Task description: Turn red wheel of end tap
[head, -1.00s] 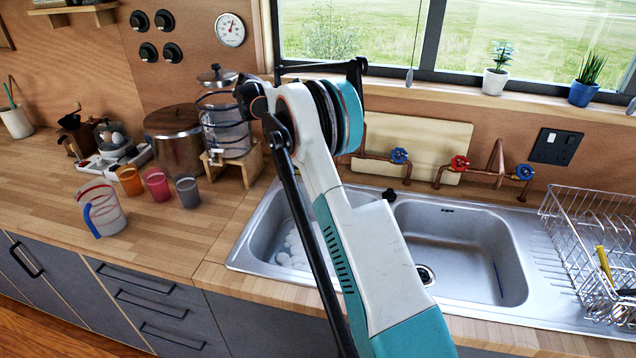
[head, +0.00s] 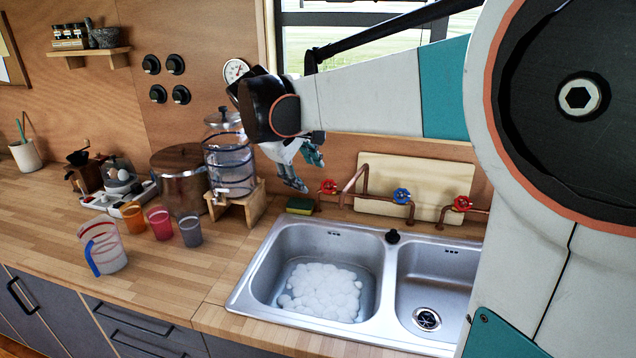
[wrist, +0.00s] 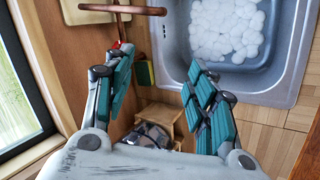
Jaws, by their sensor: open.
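A red wheel (head: 328,187) sits on the copper pipe at the left end of the tap row behind the sink. A second red wheel (head: 461,203) is further right, with a blue wheel (head: 401,196) between them. My gripper (head: 303,170) hangs open and empty just above and left of the left red wheel, fingers pointing down. In the wrist view the two teal-padded fingers (wrist: 165,78) are spread apart. A sliver of the red wheel (wrist: 117,44) shows there beside the left finger, mostly hidden by it. I cannot tell whether they touch.
A green and yellow sponge (head: 300,206) lies below the left tap. A glass dispenser (head: 229,160) on a wooden stand is close to the gripper's left. The sink (head: 262,262) holds white foam in its left basin. Several cups stand on the left counter.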

